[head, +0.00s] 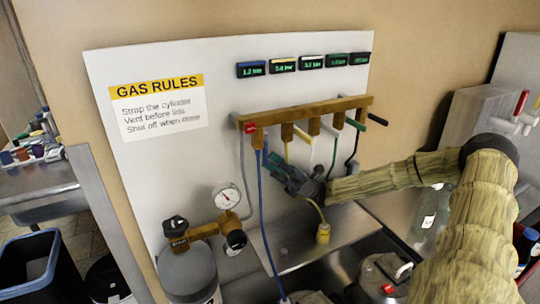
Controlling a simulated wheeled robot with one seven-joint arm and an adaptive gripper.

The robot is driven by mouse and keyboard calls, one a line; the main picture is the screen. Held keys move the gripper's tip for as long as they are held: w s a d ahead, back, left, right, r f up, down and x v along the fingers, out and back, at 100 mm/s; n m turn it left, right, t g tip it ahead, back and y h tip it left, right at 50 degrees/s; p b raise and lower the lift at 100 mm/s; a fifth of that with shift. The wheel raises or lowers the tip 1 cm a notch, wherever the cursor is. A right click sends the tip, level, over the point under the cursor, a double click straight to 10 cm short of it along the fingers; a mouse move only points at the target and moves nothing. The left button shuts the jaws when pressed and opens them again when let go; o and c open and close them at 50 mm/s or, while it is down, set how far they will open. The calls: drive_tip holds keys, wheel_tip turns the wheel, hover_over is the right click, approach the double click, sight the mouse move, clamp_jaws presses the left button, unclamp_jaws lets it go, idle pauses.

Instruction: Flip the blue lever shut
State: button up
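The brass manifold (322,110) runs along the white wall panel, with several coloured levers and hoses. The blue lever (265,146) is near its left end, beside the red tag, and appears to point down and outward from its valve. My dark gripper (277,170) is just below and in front of that lever, its fingers pointing up and left. The fingers are close to the lever's lower end; I cannot tell whether they touch it. The gap between the fingers is too small to make out, and the gripper partly hides the hoses behind it.
A blue hose (262,215) hangs left of my gripper. A gauge (227,196) and regulator stand lower left. A metal bench (300,242) lies below.

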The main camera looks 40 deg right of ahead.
sight(267, 160)
drive_tip(key=shift+g, duration=0.3)
drive_tip(key=x, duration=0.4)
drive_tip(key=shift+s+r+p, duration=0.1)
drive_tip(key=shift+s+p, duration=0.05)
drive_tip(key=shift+p, duration=0.15)
drive_tip(key=shift+x, duration=0.9)
drive_tip(key=shift+a, duration=0.1)
drive_tip(key=shift+d, duration=0.25)
clamp_jaws()
